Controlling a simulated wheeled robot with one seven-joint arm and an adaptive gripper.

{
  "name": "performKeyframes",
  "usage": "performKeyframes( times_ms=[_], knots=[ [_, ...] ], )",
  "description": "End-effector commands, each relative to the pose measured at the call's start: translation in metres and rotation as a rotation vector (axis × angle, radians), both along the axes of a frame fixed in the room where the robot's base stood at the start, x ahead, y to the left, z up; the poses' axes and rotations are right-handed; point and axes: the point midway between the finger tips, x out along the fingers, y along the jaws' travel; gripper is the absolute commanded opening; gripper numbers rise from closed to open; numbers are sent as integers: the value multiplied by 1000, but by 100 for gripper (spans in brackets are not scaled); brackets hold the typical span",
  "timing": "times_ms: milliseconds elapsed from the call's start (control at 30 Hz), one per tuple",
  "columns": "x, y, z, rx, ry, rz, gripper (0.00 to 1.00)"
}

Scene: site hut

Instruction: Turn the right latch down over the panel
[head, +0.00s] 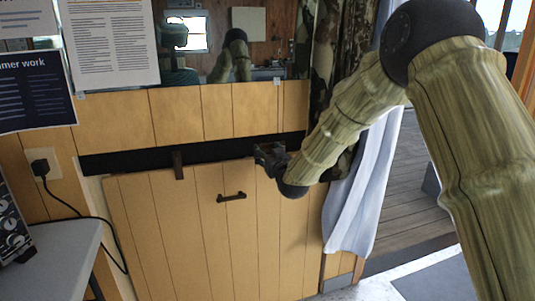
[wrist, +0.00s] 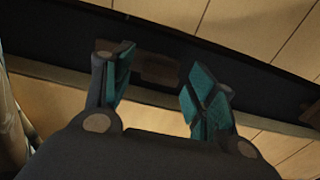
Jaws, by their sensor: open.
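The plank panel (head: 160,225) with a dark bar handle (head: 231,197) stands below a dark strip in the wooden wall. The left latch (head: 178,165) is a small brown bar, upright, reaching from the dark strip over the panel's top edge. My gripper (head: 268,154) is at the panel's upper right and hides the right latch in the head view. In the wrist view, the right latch (wrist: 158,70) is a brown bar lying along the dark strip, partly behind one finger. My gripper (wrist: 158,88) is open around part of it; contact cannot be told.
A mirror (head: 205,62) is above the wall planks. A camouflage curtain and a pale hanging cloth (head: 365,185) are close to the right of my gripper. A grey table (head: 55,258) and a plugged-in cable (head: 75,205) are at the left. The floor at right is open.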

Motion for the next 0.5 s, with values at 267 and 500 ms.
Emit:
performKeyframes(
  times_ms=[267,500],
  knots=[
    [3,1,0,0,1,0,57],
    [3,1,0,0,1,0,30]
  ],
)
